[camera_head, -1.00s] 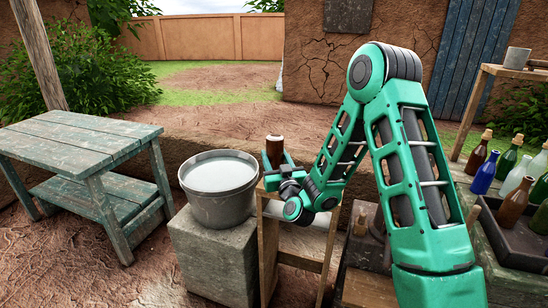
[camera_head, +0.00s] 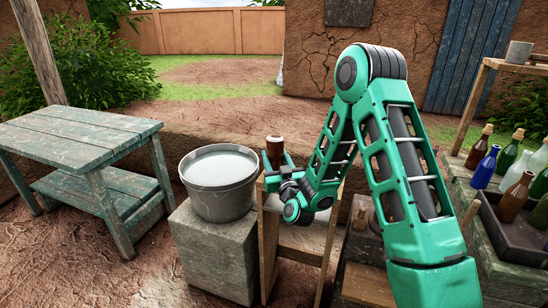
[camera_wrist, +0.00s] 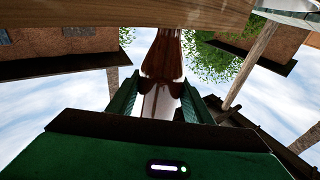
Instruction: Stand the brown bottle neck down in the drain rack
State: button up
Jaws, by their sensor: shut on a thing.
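The brown bottle (camera_head: 275,146) is upright in my gripper (camera_head: 276,163), with its flat base on top in the head view. In the wrist view the bottle (camera_wrist: 166,50) stands between the two fingers (camera_wrist: 158,105), and its narrower part points to the wooden edge at the top of that picture. My gripper is shut on the bottle. The wooden stand below it, which looks like the drain rack (camera_head: 268,245), shows its legs and part of its top. My arm and gripper hide where the neck meets the rack, so I cannot tell if it is in a hole.
A grey bucket of pale liquid (camera_head: 220,192) stands on a stone block (camera_head: 212,255) just left of the rack. A worn green table (camera_head: 75,140) is at the far left. Several bottles (camera_head: 490,165) and a dark tray (camera_head: 520,235) are at the right.

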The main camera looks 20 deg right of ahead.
jog(key=shift+f, duration=0.9)
jog(key=shift+f, duration=0.35)
jog(key=o, duration=1.3)
jog(key=shift+c, duration=0.2)
jog(key=s+f, duration=0.1)
jog(key=s, duration=0.9)
jog(key=shift+s+f, duration=0.3)
jog(key=shift+f, duration=0.05)
jog(key=shift+w, duration=0.1)
